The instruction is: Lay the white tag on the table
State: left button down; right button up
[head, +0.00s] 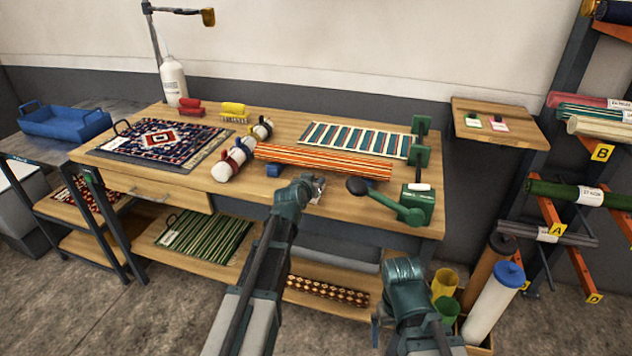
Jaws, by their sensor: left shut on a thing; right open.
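My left gripper (315,186) is over the front part of the wooden table (330,213), near its front edge. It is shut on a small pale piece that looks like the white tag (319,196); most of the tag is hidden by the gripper. I cannot tell whether the tag touches the table top. My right gripper (377,322) is low in front of the table, to the right, open and apart from the table's things.
A striped roll (322,161) lies just behind my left gripper. A green hand-crank device (413,205) stands to its right. A patterned rug (165,140) lies at left, with white rolls (233,162) beside it. A side shelf (510,133) holds two small tags.

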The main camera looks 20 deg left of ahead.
pick_arm(q)
jog(key=c, duration=0.7)
grip_release()
jog(key=shift+o, duration=0.2)
jog(key=shift+r, duration=0.1)
